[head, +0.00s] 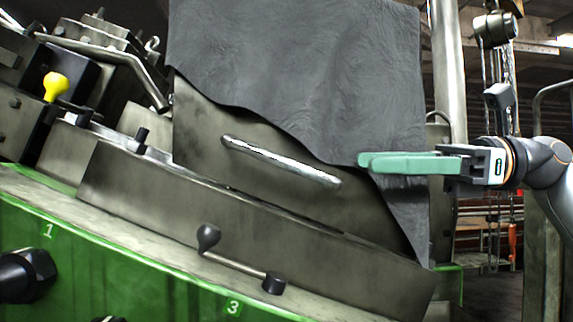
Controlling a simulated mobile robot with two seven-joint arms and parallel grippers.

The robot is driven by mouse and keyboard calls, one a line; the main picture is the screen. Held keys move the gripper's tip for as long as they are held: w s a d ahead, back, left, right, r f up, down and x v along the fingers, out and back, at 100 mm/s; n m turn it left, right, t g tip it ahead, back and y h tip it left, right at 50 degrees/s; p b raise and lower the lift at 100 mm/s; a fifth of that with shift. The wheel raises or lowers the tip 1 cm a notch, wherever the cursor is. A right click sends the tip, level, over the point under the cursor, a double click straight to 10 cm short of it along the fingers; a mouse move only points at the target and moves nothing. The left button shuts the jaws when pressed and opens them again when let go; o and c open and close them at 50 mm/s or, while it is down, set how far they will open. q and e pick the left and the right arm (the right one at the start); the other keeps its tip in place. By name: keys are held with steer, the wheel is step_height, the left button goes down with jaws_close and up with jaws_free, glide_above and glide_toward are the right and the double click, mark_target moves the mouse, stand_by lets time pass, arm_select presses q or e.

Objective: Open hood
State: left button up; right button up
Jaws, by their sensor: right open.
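The hood (205,150) is a grey metal panel in the middle of the head view, with a dark sheet (300,60) draped over its upper part. A shiny bar handle (281,163) runs slantwise across the hood's face. My right gripper (360,161) has green fingers and comes in from the right. Its fingertips are to the right of the handle's right end, in front of the sheet's lower edge. They appear apart from the handle, and nothing shows between them. My left gripper is not in view.
A yellow knob (56,86) stands at the far left. A hanging chain with a hook block (497,95) and a grey post (446,60) are behind my right arm.

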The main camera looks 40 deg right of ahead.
mark_target(280, 161)
steer(key=p+x, duration=0.5)
steer(key=x, duration=0.6)
steer(key=shift+a+r, duration=0.1)
steer(key=shift+w+a+p, duration=0.35)
steer(key=shift+a+p, duration=0.05)
steer(key=shift+a, duration=0.15)
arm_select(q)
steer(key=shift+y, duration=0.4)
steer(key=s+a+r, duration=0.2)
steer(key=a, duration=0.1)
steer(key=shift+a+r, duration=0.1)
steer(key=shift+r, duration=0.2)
arm_select(e)
steer(key=shift+c, duration=0.3)
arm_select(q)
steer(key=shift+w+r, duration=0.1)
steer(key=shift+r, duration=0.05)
arm_select(e)
jaws_close()
